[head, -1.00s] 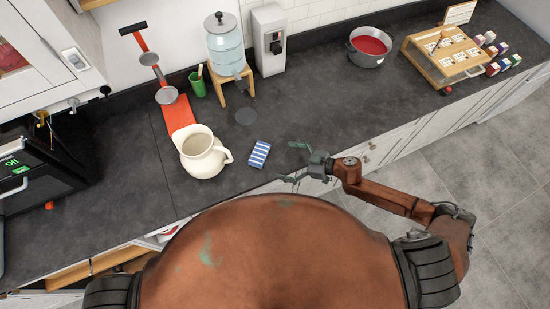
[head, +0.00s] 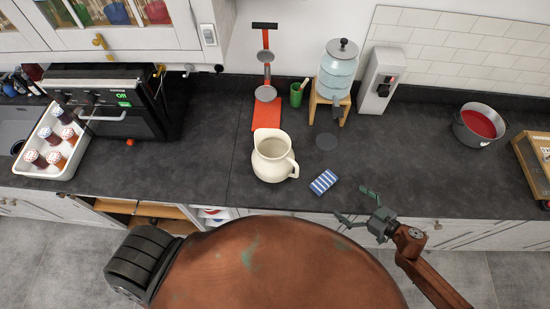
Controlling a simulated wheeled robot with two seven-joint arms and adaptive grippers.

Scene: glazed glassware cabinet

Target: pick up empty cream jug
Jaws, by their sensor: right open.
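The cream jug (head: 268,160) stands upright on the dark worktop in the middle of the head view. Its mouth faces up and its inside looks empty. Its handle points to the right. My right gripper (head: 356,206) is at the front edge of the worktop, to the right of the jug and apart from it. Its fingers are spread and nothing is between them. My left gripper is not in view.
A blue-striped packet (head: 323,182) lies between the jug and my right gripper. Behind are a red stand (head: 266,113), a green cup (head: 296,95) and a water dispenser (head: 336,75). A tray of jars (head: 42,165) is left; a red-filled pot (head: 478,126) is right.

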